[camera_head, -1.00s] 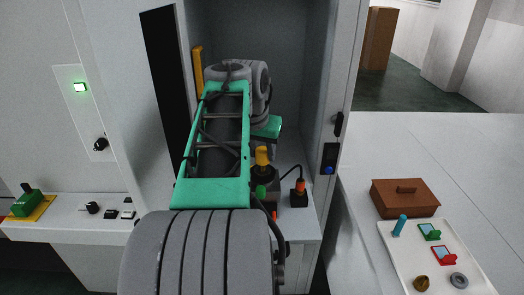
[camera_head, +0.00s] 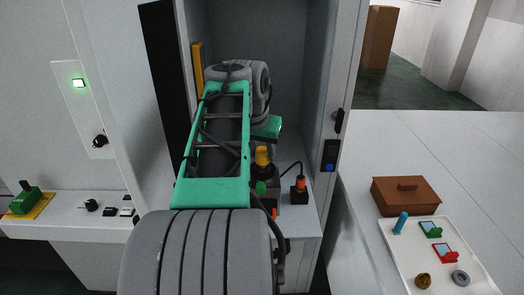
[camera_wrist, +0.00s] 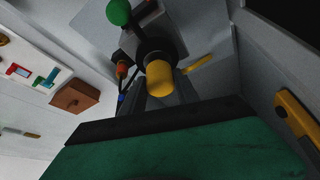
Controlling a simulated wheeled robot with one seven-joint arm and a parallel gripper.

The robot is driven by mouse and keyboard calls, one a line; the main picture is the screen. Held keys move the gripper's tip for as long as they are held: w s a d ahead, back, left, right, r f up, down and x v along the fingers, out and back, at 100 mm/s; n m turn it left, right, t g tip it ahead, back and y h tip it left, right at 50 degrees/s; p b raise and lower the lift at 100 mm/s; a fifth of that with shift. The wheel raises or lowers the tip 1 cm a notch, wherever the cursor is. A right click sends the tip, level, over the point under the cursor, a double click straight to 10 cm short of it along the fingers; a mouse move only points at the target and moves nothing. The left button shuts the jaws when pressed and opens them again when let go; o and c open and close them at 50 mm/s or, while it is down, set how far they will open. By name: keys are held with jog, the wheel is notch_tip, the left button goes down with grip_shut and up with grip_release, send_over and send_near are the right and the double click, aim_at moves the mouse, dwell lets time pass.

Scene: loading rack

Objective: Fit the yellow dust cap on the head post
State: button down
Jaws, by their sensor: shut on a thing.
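The yellow dust cap (camera_head: 262,156) sits at the top of a dark round post (camera_head: 264,175) inside the rack bay. In the wrist view the cap (camera_wrist: 160,78) is in line with the post's dark collar (camera_wrist: 155,50), with no clear gap between them. I cannot tell whether it is fully seated. My gripper (camera_wrist: 164,87) is shut on the cap, its grey fingers beside it and its green body below in the wrist view. In the head view my arm hides most of the fingers.
A green knob (camera_head: 261,188) and an orange-topped dark plug with a cable (camera_head: 299,190) stand close to the post. The bay's right wall (camera_head: 337,70) is near. A white tray (camera_head: 400,251) and a brown box (camera_head: 405,194) lie to the right.

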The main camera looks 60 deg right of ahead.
aim_at(261, 152)
jog(key=shift+f+b, duration=0.75)
jog(key=shift+f, duration=0.15)
dwell(0.5)
jog(key=c, duration=0.8)
grip_release()
jog(key=shift+c, duration=0.2)
jog(key=p+v, duration=0.1)
jog(key=v, duration=0.6)
jog(key=shift+a+r, duration=0.15)
jog(key=shift+r, duration=0.25)
jog(key=shift+r, duration=0.1)
